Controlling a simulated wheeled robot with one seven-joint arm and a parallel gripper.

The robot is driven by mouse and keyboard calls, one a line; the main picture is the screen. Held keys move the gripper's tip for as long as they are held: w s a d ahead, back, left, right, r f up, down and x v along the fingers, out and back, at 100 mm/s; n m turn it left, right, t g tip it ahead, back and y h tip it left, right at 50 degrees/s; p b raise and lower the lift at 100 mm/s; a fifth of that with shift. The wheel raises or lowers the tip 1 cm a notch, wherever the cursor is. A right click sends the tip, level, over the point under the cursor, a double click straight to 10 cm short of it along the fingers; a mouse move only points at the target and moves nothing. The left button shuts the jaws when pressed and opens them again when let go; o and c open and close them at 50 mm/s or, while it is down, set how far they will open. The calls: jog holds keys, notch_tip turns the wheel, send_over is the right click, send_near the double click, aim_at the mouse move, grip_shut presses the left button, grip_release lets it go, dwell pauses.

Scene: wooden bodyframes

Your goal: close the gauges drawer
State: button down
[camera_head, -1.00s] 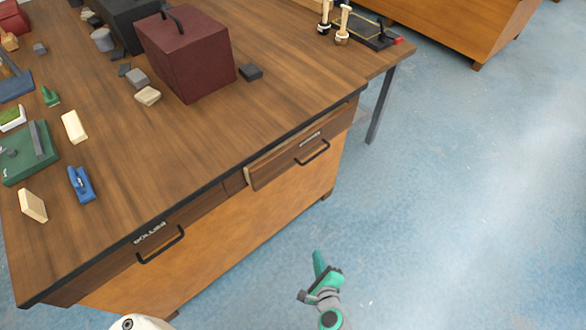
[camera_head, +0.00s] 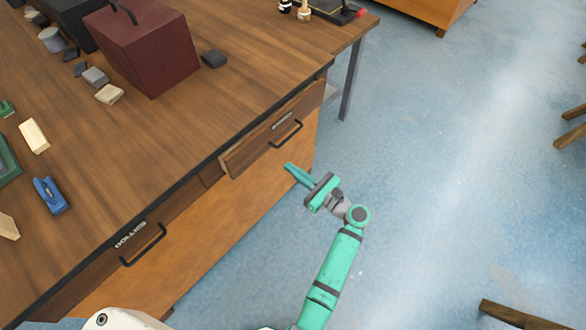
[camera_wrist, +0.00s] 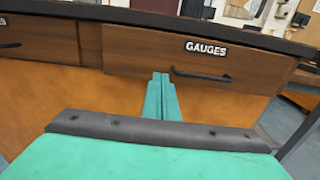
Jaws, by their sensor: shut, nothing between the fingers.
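The gauges drawer (camera_head: 273,132) is the right-hand drawer under the wooden bench top. Its front stands out a little from the bench frame, so it is slightly open. In the wrist view its label (camera_wrist: 219,50) reads GAUGES, above a black bar handle (camera_wrist: 202,75). My gripper (camera_head: 288,166) is green, shut and empty. It is in front of the drawer and points at its lower left part. In the wrist view the shut fingertips (camera_wrist: 160,76) overlap the drawer's lower edge, left of the handle. I cannot tell whether they touch it.
A second drawer (camera_head: 135,243) with a black handle is to the left in the bench. The bench top (camera_head: 150,135) carries a dark red box (camera_head: 150,45) and several small blocks. Wooden legs stand on the floor at the right. The blue floor (camera_head: 430,180) beside my arm is clear.

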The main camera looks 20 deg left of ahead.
aim_at(262, 146)
jog(key=x, duration=1.1)
